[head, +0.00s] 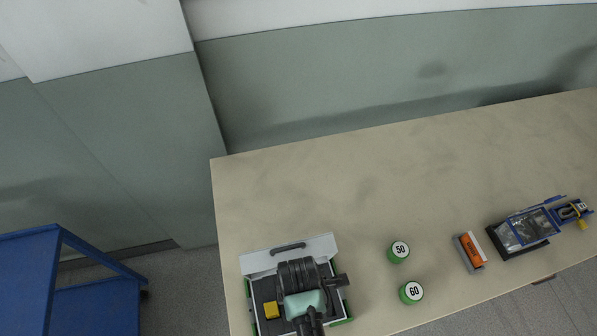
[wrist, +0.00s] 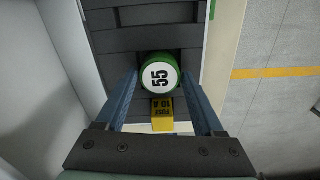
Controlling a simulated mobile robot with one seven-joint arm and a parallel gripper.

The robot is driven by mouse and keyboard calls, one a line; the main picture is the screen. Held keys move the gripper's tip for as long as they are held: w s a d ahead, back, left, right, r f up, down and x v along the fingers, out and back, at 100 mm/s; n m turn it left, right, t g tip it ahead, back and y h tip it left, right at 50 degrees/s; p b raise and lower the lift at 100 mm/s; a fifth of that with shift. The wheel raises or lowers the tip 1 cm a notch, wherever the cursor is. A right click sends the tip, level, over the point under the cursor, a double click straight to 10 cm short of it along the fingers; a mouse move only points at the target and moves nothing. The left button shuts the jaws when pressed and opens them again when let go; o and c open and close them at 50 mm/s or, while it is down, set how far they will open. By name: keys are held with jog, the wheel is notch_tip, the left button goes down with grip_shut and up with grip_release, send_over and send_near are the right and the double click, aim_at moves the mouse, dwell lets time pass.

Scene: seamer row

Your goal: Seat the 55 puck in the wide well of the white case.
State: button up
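The 55 puck (wrist: 160,76), green with a white top, shows between my gripper's two blue fingers (wrist: 160,80) in the wrist view. The fingertips meet its sides, so my gripper appears shut on it. The puck is over or in a dark gap of the dark insert of the white case (wrist: 190,12); I cannot tell how deep it sits. In the head view the case's white lid (head: 262,262) stands open at the back. My arm hides the puck and most of the case's inside there.
A yellow fuse box (wrist: 162,118) lies in the case beside the puck. Green 50 (head: 400,251) and 60 (head: 411,292) pucks stand to the right. Farther right are an orange item in a grey holder (head: 470,252) and a blue device (head: 525,228). The table behind is clear.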

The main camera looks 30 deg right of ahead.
jog(key=shift+o, duration=1.3)
jog(key=shift+r, duration=0.15)
